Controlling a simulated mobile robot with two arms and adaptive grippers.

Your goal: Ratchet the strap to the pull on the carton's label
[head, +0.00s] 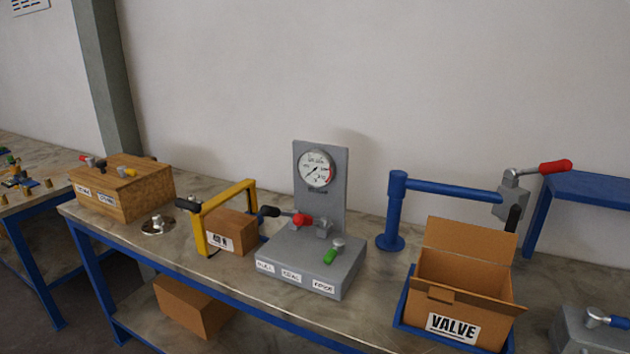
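An open brown carton (470,282) stands at the right of the bench, its flaps up. Its white label (452,327) reads "VALVE"; no pull value is readable on it. Above its back right, a grey block (511,200) with a red-tipped lever (552,168) sits at the end of a blue post's arm (450,188). A short black piece hangs below the block; I cannot tell if it is the strap. A smaller carton (231,230) with a small label sits in a yellow frame (203,232) with a black-handled lever. Neither of my grippers is in view.
A grey gauge stand (320,180) with red and green handles and several labels stands mid-bench. A wooden box (133,195) with levers is at left. A blue raised shelf (590,188) is at right. Another carton (190,305) lies on the lower shelf.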

